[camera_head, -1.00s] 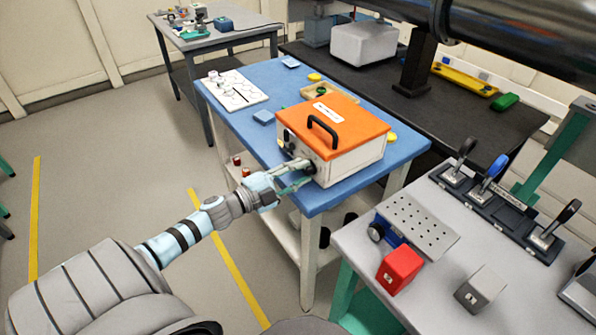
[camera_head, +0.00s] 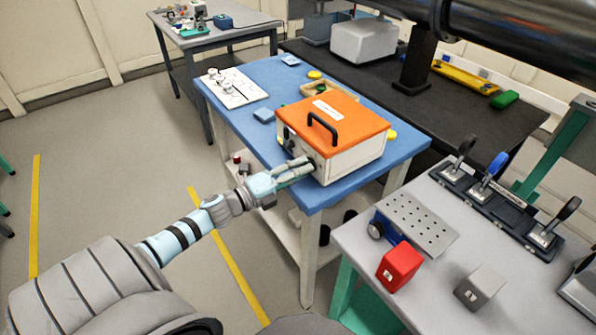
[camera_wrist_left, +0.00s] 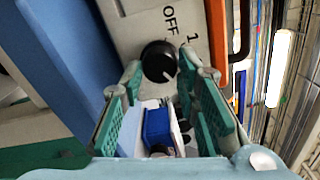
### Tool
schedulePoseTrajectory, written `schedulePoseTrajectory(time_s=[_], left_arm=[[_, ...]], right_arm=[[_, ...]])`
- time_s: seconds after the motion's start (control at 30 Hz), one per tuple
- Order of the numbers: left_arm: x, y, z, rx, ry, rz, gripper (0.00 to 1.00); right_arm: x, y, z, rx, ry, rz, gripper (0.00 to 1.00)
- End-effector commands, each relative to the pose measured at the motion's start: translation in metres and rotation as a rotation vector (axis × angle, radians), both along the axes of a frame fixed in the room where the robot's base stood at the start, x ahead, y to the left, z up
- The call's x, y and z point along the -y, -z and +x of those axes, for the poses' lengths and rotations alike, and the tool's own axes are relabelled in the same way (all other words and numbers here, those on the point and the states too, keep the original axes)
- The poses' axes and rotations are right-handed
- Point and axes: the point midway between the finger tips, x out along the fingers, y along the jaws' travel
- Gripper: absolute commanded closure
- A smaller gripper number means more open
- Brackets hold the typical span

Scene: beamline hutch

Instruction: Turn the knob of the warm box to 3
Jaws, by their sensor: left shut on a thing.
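The warm box (camera_head: 350,150) is a white box with an orange lid and a black handle, standing on the blue table top. In the left wrist view its front panel (camera_wrist_left: 140,25) carries a round black knob (camera_wrist_left: 158,60) with a white pointer mark. The printed OFF and 1 are readable beside it; other marks are hidden. My left gripper (camera_head: 306,168) is at the box's front face, its green-padded fingers on both sides of the knob and shut on it. It also shows in the left wrist view (camera_wrist_left: 160,72). My right gripper is out of view.
The blue table (camera_head: 262,80) also bears a white board (camera_head: 232,88), a small tray and loose items. A grey bench (camera_head: 430,285) at right holds a red block (camera_head: 399,266), a grey block (camera_head: 480,288) and levers (camera_head: 545,236). Open floor lies left.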

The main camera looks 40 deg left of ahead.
Motion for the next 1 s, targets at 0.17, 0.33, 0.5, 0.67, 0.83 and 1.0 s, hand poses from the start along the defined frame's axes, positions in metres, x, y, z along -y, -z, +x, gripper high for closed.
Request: schedulePoseTrajectory(time_s=[0.17, 0.33, 0.5, 0.67, 0.83, 1.0], left_arm=[[-0.0003, 0.0014, -0.0004, 0.001, -0.001, 0.014, 0.99], [-0.0004, 0.0013, -0.0004, 0.002, -0.001, 0.015, 0.99], [-0.0004, 0.0013, -0.0004, 0.001, -0.001, 0.014, 0.65], [-0.0001, 0.0007, -0.0002, 0.002, -0.001, 0.013, 0.51], [0.0001, 0.0004, 0.0, 0.003, 0.0, 0.013, 0.51], [-0.0022, 0.0009, -0.0083, 0.002, 0.003, 0.014, 0.51]], right_arm=[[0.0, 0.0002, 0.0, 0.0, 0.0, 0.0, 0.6], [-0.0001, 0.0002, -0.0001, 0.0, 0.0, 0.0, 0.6], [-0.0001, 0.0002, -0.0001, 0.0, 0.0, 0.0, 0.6], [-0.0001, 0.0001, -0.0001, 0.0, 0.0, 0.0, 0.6], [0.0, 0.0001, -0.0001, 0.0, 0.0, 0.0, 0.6], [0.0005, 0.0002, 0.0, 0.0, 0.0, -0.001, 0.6]])
